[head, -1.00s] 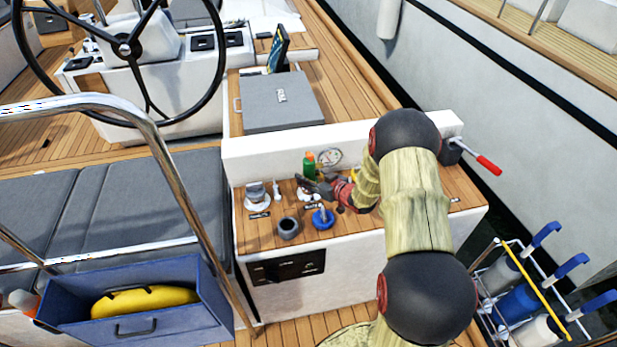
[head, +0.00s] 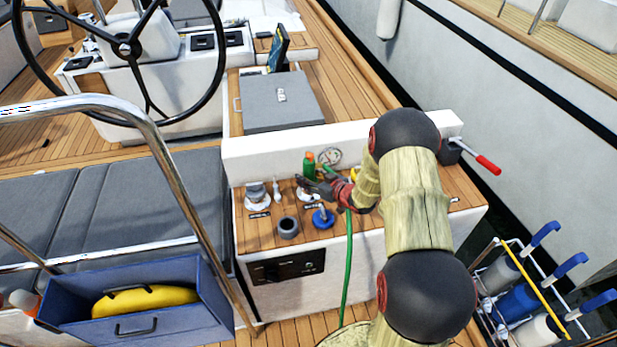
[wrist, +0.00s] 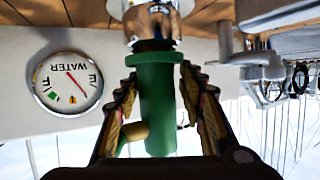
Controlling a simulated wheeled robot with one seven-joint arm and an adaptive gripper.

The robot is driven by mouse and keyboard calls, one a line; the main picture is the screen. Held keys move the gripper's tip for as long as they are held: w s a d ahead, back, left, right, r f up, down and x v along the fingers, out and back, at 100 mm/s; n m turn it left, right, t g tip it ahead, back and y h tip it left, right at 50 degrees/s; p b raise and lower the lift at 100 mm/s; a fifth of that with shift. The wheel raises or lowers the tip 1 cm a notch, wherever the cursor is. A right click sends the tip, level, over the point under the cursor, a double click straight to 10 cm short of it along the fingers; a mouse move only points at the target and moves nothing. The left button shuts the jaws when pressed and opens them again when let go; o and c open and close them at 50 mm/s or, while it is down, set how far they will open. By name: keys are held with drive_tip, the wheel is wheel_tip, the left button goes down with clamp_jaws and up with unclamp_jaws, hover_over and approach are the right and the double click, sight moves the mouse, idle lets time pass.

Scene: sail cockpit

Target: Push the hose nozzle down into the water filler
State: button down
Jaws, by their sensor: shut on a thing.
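The hose nozzle is green with an orange part and stands upright over the side console in the head view (head: 309,166). In the wrist view, which is upside down, the green nozzle body (wrist: 158,100) lies between my two fingers. My gripper (head: 312,186) is shut on it; its fingers also show in the wrist view (wrist: 160,95). The nozzle's dark end points at a shiny metal filler fitting (wrist: 152,22), lined up with it. I cannot tell how deep the end sits.
A round water gauge (wrist: 68,84) is on the white wall behind. The wooden console top also holds a silver fitting (head: 257,196), a dark cup (head: 288,228) and a blue-capped fitting (head: 323,218). A green hose (head: 348,265) hangs down the console front.

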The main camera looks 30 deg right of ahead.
drive_tip(key=shift+f+b, duration=0.35)
drive_tip(key=shift+f, duration=0.1)
idle(0.4)
drive_tip(key=c, duration=1.4)
unclamp_jaws()
drive_tip(key=shift+f, duration=0.1)
drive_tip(key=shift+s, duration=0.1)
drive_tip(key=shift+p+v, duration=0.8)
drive_tip(key=shift+v, duration=0.65)
drive_tip(key=p+v, duration=0.3)
drive_tip(key=v, duration=0.5)
drive_tip(key=shift+p, duration=0.4)
